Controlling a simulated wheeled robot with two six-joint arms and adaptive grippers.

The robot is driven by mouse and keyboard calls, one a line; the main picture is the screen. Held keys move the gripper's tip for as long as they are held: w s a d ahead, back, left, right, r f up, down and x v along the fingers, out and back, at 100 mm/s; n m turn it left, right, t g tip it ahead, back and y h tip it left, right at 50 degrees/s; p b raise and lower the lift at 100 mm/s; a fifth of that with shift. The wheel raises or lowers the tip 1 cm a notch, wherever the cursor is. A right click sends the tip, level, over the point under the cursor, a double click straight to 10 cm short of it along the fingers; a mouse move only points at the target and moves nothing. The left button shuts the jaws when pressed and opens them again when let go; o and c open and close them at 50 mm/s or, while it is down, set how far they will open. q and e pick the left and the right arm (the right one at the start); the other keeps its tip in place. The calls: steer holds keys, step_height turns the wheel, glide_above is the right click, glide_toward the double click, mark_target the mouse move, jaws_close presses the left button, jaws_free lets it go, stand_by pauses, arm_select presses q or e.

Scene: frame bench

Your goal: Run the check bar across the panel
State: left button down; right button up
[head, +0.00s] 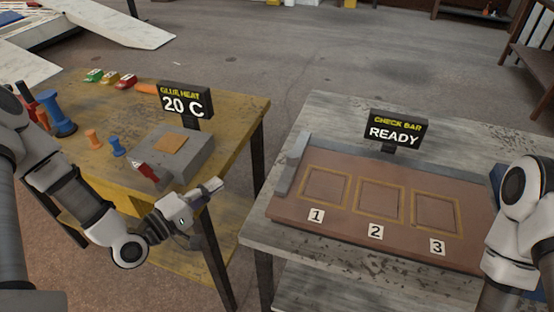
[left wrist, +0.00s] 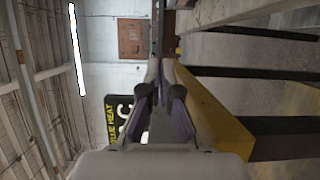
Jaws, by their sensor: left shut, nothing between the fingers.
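The brown panel (head: 290,203) lies on the grey bench at the right, with three yellow-framed squares numbered 1, 2 and 3. A grey bar (head: 291,166), seemingly the check bar, sits across the panel's left end, left of square 1. The check bar sign (head: 395,132) behind the panel reads READY. My left gripper (head: 217,185) is shut and empty in front of the yellow table, left of the panel and apart from the bar. Its closed fingers show in the left wrist view (left wrist: 166,72). My right arm covers the panel's right end; its gripper does not show.
The yellow table (head: 235,108) at the left holds a grey heater block (head: 190,160), a sign (head: 184,103) reading GLUE HEAT 20 C, and several coloured pieces. A gap separates it from the grey bench (head: 330,108). The panel's squares are clear.

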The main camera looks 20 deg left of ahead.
mark_target(294, 156)
arm_select(q)
steer(key=shift+s+d+p+x, duration=0.25)
steer(key=shift+d+x, duration=0.35)
steer(key=shift+x, duration=2.2)
steer(key=shift+s+d+x, duration=0.35)
steer(key=shift+d+x, duration=0.3)
steer(key=shift+x, duration=2.15)
steer(key=shift+s+d+p+x, duration=0.2)
steer(key=shift+d+x, duration=0.4)
steer(key=shift+x, duration=2.2)
steer(key=shift+f, duration=0.1)
